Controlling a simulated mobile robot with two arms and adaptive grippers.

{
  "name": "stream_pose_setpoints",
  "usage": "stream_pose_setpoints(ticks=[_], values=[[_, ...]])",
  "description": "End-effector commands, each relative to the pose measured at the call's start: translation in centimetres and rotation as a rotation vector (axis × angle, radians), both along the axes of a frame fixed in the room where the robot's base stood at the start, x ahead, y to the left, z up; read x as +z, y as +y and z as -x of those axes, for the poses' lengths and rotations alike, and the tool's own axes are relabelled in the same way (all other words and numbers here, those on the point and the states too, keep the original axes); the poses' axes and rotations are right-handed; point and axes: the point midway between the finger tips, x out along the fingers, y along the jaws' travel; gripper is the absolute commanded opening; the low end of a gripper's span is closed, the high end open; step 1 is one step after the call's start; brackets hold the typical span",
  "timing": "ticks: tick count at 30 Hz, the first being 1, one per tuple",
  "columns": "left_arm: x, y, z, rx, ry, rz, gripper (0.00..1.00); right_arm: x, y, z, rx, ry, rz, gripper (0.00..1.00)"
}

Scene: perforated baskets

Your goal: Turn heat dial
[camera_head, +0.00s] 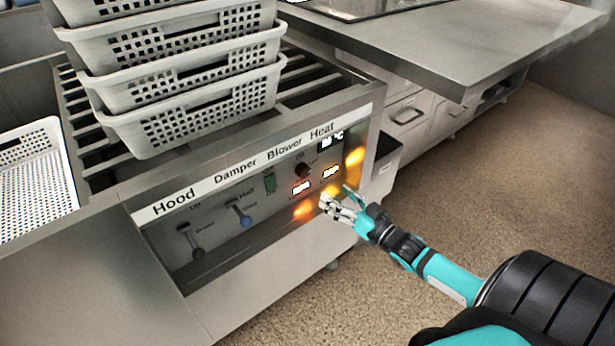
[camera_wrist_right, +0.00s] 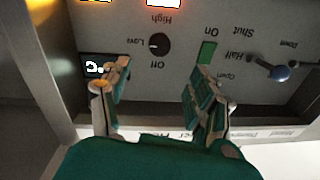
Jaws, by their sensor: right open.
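The heat dial (camera_wrist_right: 159,44) is a small dark round knob with Off, Low and High marks around it, in the right wrist view. It also shows in the head view (camera_head: 302,170) on the control panel (camera_head: 222,202), under the word Heat. My right gripper (camera_wrist_right: 160,88) is open, its two fingers apart, with the dial visible between and beyond the fingertips. It appears not to touch the dial. In the head view my right gripper (camera_head: 341,203) is in front of the panel's lower right part. My left gripper is not in view.
A green switch (camera_head: 270,183), a blue-knobbed lever (camera_head: 240,214) and a grey lever (camera_head: 193,243) sit left of the dial. A lit display (camera_head: 331,141) is above right. Stacked white baskets (camera_head: 195,110) stand on the slatted top. Open floor lies right.

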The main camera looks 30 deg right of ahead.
Motion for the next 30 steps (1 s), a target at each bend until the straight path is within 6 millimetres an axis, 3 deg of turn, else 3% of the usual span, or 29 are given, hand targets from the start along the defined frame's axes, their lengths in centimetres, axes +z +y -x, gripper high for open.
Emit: stream_pose_setpoints(ticks=[3,12,15,21,30], values=[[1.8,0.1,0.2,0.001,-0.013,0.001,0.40,-0.1,0.3,-2.9,-0.001,-0.004,0.001,0.62],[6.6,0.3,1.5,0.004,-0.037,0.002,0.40,-0.2,1.2,-8.9,-0.001,-0.001,0.002,0.62],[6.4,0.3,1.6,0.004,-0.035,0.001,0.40,-0.2,1.4,-10.3,-0.001,0.000,0.001,0.62],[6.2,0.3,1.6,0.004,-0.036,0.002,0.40,-0.2,1.6,-11.7,-0.002,0.002,0.001,0.62],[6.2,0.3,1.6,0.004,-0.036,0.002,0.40,-0.1,1.6,-11.8,-0.001,0.003,0.001,0.61]])
